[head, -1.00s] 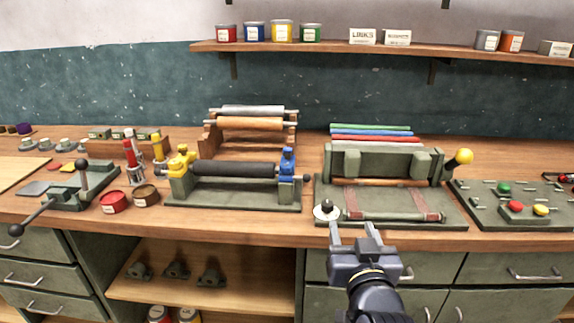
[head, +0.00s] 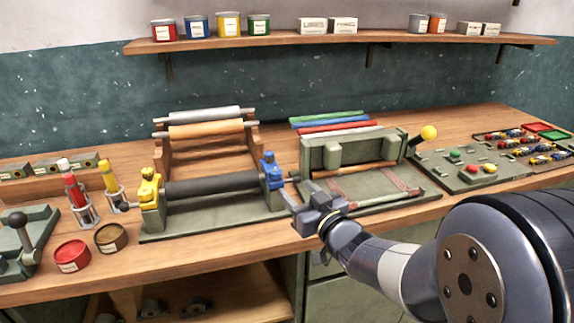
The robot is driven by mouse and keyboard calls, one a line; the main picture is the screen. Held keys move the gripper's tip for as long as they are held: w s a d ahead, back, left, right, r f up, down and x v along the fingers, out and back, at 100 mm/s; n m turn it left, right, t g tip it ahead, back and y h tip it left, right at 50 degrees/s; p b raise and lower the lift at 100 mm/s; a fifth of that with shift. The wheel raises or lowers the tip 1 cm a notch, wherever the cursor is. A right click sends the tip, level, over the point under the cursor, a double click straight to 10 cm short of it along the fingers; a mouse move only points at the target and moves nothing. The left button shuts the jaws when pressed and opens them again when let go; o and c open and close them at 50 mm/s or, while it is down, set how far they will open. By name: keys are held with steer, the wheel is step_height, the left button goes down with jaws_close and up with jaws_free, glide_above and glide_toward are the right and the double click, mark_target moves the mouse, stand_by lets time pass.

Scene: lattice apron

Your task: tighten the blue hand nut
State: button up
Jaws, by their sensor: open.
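The blue hand nut (head: 268,157) sits on top of the blue bearing block (head: 272,178), at the right end of the black roller (head: 212,186). The roller's left end is in a yellow block (head: 149,195) with a yellow hand nut (head: 147,173) on top. My gripper (head: 290,197) is open. It is just to the right of the blue block and lower in the picture, its fingers pointing up and left. The nut is clear of the fingers. The gripper's body hides part of the bench edge and of the press next to it.
A green press (head: 350,150) with a yellow-knobbed lever (head: 428,133) stands to the right. Behind the roller is a rack with a copper roller (head: 205,131). Red (head: 72,256) and brown (head: 111,237) tins stand at left. A shelf (head: 340,41) with tins runs above.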

mark_target(279, 174)
steer(key=p+x, duration=0.1)
steer(key=x, duration=1)
steer(key=shift+a+f, duration=0.1)
steer(key=shift+f, duration=0.05)
steer(key=c, duration=1)
steer(key=shift+o, duration=0.2)
